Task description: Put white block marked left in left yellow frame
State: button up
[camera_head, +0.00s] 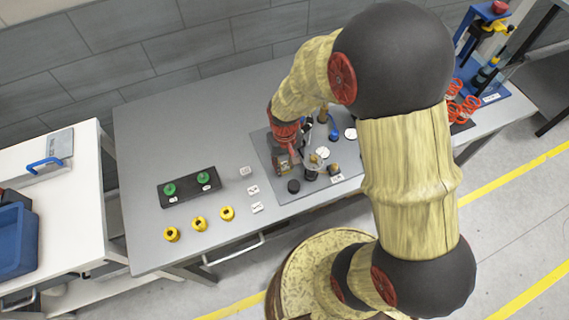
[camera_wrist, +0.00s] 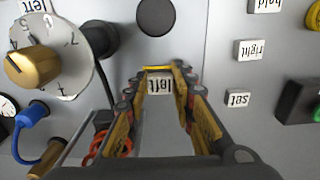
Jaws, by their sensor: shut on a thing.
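My gripper (camera_wrist: 160,84) is shut on the white block marked left (camera_wrist: 159,86), with one finger at each side. The block's word shows upside down in the wrist view. A yellow strip (camera_wrist: 158,68) lies along the block's edge by the fingertips; I cannot tell whether it is part of the left yellow frame. In the head view my gripper (camera_head: 284,164) is at the left part of the grey panel (camera_head: 300,193), and the block is hidden there. I cannot tell whether the block touches the panel.
Three white blocks, hold (camera_wrist: 265,5), right (camera_wrist: 250,49) and set (camera_wrist: 238,98), lie on the table left of the panel. A black disc (camera_wrist: 155,17) and a dial with a gold knob (camera_wrist: 32,65) are near my gripper. A dark plate (camera_head: 188,186) has green buttons.

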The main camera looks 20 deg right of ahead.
jog(key=shift+f, duration=0.2)
dwell(0.6)
jog(key=o, duration=1)
jog(key=shift+r, duration=0.15)
jog(key=shift+r+p, duration=2.7)
jog(key=shift+r, duration=0.7)
jog(key=shift+r, duration=0.15)
jog(key=s+r+t+b, duration=0.3)
jog(key=r+b, duration=0.1)
jog(key=r, duration=1)
jog(key=s+r+t+b, duration=0.2)
jog(key=s+r+b, duration=0.1)
jog(key=s+r, duration=0.4)
jog(key=s, duration=0.3)
jog(key=shift+r+t, duration=0.3)
jog(key=shift+r, duration=0.05)
